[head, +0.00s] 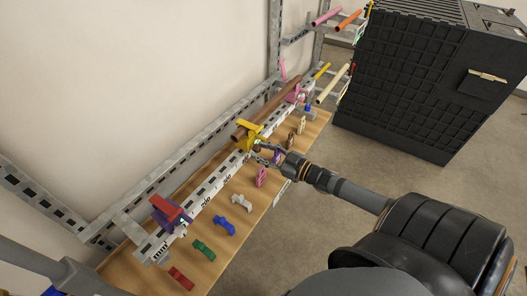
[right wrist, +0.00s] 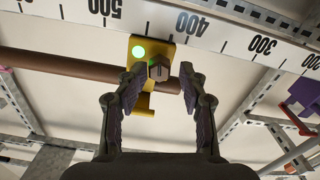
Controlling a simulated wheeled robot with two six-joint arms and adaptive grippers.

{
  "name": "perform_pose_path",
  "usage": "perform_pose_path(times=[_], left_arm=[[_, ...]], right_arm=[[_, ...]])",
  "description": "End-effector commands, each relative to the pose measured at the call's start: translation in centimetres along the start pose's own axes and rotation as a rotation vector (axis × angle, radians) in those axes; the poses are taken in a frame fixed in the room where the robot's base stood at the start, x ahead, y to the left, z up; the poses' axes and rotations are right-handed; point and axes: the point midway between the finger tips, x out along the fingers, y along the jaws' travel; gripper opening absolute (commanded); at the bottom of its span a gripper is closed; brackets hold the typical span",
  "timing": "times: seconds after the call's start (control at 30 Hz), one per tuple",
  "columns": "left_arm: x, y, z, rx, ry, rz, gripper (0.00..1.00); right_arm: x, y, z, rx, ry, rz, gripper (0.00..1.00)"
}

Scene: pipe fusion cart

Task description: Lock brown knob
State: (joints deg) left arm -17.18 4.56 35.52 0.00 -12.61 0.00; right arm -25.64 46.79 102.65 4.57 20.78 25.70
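The brown knob (right wrist: 159,69) sits on the face of a yellow clamp (right wrist: 141,103) in the right wrist view. In the head view the yellow clamp (head: 247,137) is on the ruled rail, with a brown pipe (head: 272,103) running through it. My right gripper (right wrist: 161,79) is open, its two fingers on either side of the knob with a visible gap, wider on the right. In the head view the right gripper (head: 268,151) is at the clamp's near side; the knob is too small to make out there. My left gripper is out of view; only left arm links show.
The numbered rail (head: 208,187) runs along a wooden board (head: 228,240). Several loose coloured pieces lie on the board, including white (head: 241,202), blue (head: 224,225) and green (head: 203,249) ones. A red and purple clamp (head: 171,212) stands at the rail's near end. A black cabinet (head: 405,75) stands back right.

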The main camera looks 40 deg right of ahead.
Motion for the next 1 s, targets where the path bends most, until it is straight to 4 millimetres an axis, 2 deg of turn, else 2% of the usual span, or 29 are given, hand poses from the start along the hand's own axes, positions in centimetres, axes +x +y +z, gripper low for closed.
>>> perform_pose_path(times=[0.37,1.0], left_arm=[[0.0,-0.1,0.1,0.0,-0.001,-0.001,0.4],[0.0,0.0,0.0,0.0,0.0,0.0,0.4]], right_arm=[[-0.4,0.0,-0.2,-0.001,0.003,-0.005,0.45],[-7.0,-0.2,0.0,-0.001,-0.001,-0.013,0.45]])
